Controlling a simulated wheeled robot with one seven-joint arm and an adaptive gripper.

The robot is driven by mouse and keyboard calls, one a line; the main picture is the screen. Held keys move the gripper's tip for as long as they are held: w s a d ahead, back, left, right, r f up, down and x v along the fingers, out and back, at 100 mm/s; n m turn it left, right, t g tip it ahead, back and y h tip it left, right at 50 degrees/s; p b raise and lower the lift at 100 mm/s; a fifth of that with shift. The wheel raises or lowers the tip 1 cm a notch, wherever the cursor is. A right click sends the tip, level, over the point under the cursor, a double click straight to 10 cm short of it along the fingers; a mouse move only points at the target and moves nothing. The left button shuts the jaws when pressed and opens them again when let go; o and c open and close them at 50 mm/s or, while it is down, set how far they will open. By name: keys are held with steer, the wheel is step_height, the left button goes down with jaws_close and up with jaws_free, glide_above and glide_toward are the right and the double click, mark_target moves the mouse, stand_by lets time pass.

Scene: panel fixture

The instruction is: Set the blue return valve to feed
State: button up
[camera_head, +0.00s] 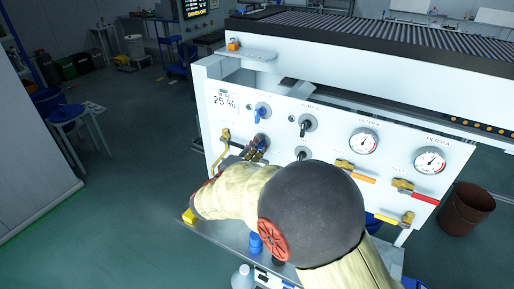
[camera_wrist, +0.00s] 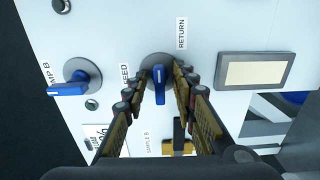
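The blue valve handle (camera_wrist: 159,84) sits on a round grey base between the printed labels FEED, at its left, and RETURN, at its upper right in the wrist view. Its long end points down in that view, toward neither label. My gripper (camera_wrist: 162,76) is open, with one finger on each side of the handle and a visible gap to it. In the head view my gripper (camera_head: 258,147) is at the left part of the white panel (camera_head: 330,120), and the fingers mostly hide this valve.
Another blue knob (camera_wrist: 68,89), labelled as a pump, is left in the wrist view. A cream-coloured plate (camera_wrist: 254,76) is at right. In the head view, gauges (camera_head: 363,141), black knobs (camera_head: 307,124) and lever valves (camera_head: 355,172) lie right. A brass lever (camera_head: 222,150) is left of my gripper.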

steer(key=shift+c, duration=0.8)
jaws_close()
steer(key=shift+f, duration=0.1)
